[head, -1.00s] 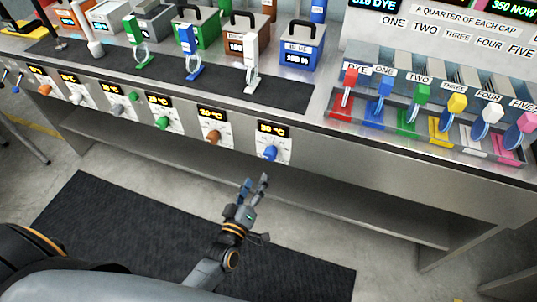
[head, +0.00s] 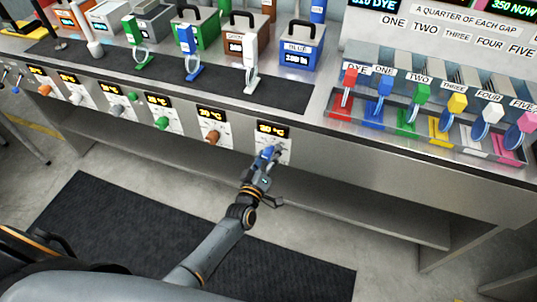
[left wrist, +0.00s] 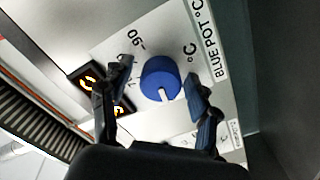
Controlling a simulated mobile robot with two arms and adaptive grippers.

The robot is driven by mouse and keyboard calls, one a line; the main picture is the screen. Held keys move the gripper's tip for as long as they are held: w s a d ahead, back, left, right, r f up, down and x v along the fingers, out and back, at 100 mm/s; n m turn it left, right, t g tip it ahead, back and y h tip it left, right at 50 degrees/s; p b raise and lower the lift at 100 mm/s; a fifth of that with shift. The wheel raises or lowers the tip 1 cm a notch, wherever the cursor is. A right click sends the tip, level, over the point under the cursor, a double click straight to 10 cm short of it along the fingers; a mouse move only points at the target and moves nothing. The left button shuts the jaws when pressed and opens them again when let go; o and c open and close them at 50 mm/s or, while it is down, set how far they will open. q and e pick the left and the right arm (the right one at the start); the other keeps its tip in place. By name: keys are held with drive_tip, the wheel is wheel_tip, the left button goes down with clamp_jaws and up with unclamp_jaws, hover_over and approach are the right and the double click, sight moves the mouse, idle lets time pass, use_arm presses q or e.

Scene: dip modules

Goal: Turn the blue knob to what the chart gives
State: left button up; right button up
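The blue knob (left wrist: 160,77) sits on a white dial plate (left wrist: 205,65) marked "BLUE POT °C" in the left wrist view. A pale notch shows on the knob's rim. In the head view the plate's display (head: 272,131) seems to read 30 °C. In the left wrist view the left gripper (left wrist: 162,82) is open, one finger on each side of the knob. A gap shows at the left finger; contact at the right finger cannot be told. My right gripper is out of view.
Other knobs, such as a brown one (head: 211,137) and a green one (head: 163,123), line the front panel. A blue pot (head: 300,50) stands on the counter above. Coloured levers (head: 420,95) stand at right. The floor in front is clear.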

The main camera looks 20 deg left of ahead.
use_arm(q)
drive_tip(key=c, duration=1.1)
drive_tip(key=shift+c, duration=0.2)
drive_tip(key=shift+m, duration=0.3)
drive_tip(key=shift+d+m+p, duration=0.1)
drive_tip(key=shift+m+p, duration=0.4)
drive_tip(key=shift+m, duration=0.7)
drive_tip(key=m, duration=0.4)
drive_tip(key=shift+p, duration=0.3)
drive_tip(key=shift+m, duration=0.4)
